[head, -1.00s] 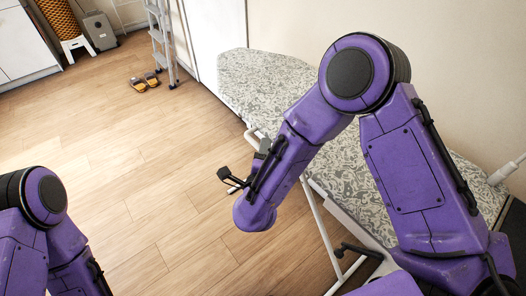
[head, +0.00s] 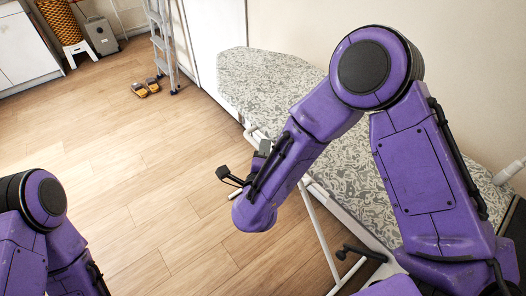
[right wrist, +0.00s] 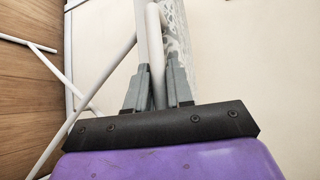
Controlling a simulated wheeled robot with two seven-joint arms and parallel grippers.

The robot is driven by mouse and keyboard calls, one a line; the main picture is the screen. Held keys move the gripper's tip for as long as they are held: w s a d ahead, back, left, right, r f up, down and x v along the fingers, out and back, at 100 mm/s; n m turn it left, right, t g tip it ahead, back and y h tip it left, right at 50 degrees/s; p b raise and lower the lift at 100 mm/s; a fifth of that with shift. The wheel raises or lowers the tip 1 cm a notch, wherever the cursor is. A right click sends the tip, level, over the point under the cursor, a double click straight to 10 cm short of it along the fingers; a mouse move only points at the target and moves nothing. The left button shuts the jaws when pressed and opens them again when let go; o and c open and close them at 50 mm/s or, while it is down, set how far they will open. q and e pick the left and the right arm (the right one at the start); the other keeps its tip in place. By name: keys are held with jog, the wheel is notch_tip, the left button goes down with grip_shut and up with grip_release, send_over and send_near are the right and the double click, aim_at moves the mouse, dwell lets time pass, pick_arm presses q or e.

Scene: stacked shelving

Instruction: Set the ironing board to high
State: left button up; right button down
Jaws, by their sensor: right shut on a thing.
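The ironing board (head: 262,85) has a grey and white leafy cover and stands along the wall, with white tube legs (head: 322,236) below it. My right gripper (head: 264,148) is at the board's near long edge, partly hidden behind my own forearm in the head view. In the right wrist view, the right gripper (right wrist: 158,88) is shut on a white bar (right wrist: 157,55) of the ironing board, beside the patterned cover (right wrist: 176,38). My left arm shows at the lower left of the head view, but its gripper is out of frame.
Wooden floor (head: 120,165) is clear to the left of the board. A grey step ladder (head: 161,45), a pair of slippers (head: 146,88), a grey case (head: 101,35) and a wicker basket on a white stool (head: 75,52) stand at the back. A white cabinet (head: 25,45) is at far left.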

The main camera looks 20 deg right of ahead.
jog(key=c, duration=1.1)
grip_release()
jog(key=shift+w+r, duration=0.1)
jog(key=shift+r, duration=0.25)
jog(key=shift+s, duration=0.2)
jog(key=shift+s+a+f, duration=0.1)
jog(key=shift+s+a, duration=0.05)
jog(key=shift+s, duration=0.05)
jog(key=b+v, duration=0.1)
jog(key=v, duration=0.9)
jog(key=shift+b, duration=0.35)
